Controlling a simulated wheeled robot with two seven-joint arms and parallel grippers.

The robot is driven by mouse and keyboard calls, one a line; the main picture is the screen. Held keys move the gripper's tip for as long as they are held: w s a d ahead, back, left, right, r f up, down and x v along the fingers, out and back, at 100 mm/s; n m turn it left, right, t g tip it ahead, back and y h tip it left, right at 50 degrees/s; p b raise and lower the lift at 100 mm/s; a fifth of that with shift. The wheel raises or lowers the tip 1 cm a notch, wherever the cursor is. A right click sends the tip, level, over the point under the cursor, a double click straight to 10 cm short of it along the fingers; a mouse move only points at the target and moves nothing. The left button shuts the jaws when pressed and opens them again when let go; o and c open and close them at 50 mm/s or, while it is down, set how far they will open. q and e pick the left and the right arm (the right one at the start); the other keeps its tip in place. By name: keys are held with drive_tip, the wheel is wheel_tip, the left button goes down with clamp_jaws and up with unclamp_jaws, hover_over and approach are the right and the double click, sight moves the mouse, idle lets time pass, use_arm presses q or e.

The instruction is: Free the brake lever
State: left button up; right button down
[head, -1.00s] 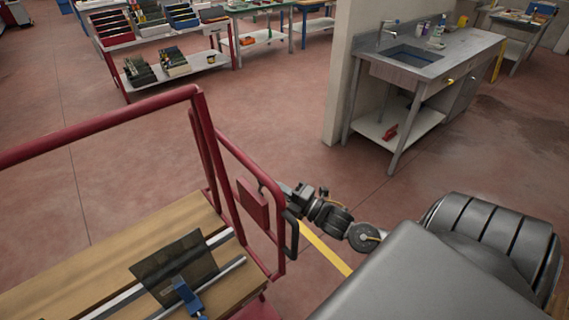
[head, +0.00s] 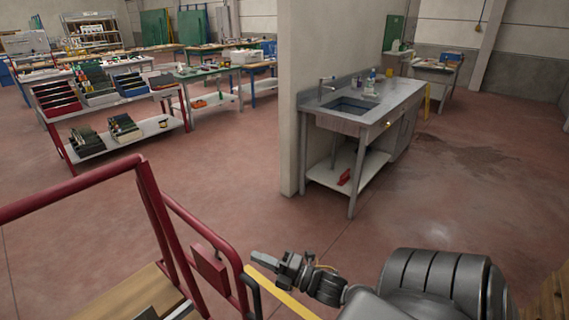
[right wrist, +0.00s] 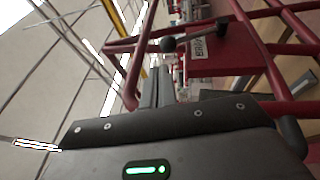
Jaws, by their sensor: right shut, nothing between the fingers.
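The brake lever (right wrist: 200,36) is a dark rod with a round black knob, seen in the right wrist view in front of a red plate labelled BRAKE (right wrist: 235,45) on the red cart frame. In the head view the plate (head: 210,268) shows from its other side; the lever cannot be made out there. My right gripper (head: 262,257) is shut and empty, just right of the cart frame. In the right wrist view its fingers (right wrist: 160,86) point toward the lever, with the knob just beyond the tips; a gap seems to remain. My left gripper is out of view.
The red cart (head: 150,200) with a wooden deck (head: 130,300) fills the lower left. A sink bench (head: 365,115) and a wall end (head: 290,110) stand beyond. The red floor between is clear.

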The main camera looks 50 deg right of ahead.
drive_tip(key=b+v, duration=0.1)
drive_tip(key=v, duration=0.4)
drive_tip(key=shift+s+r, duration=0.1)
drive_tip(key=shift+s, duration=0.2)
idle(0.4)
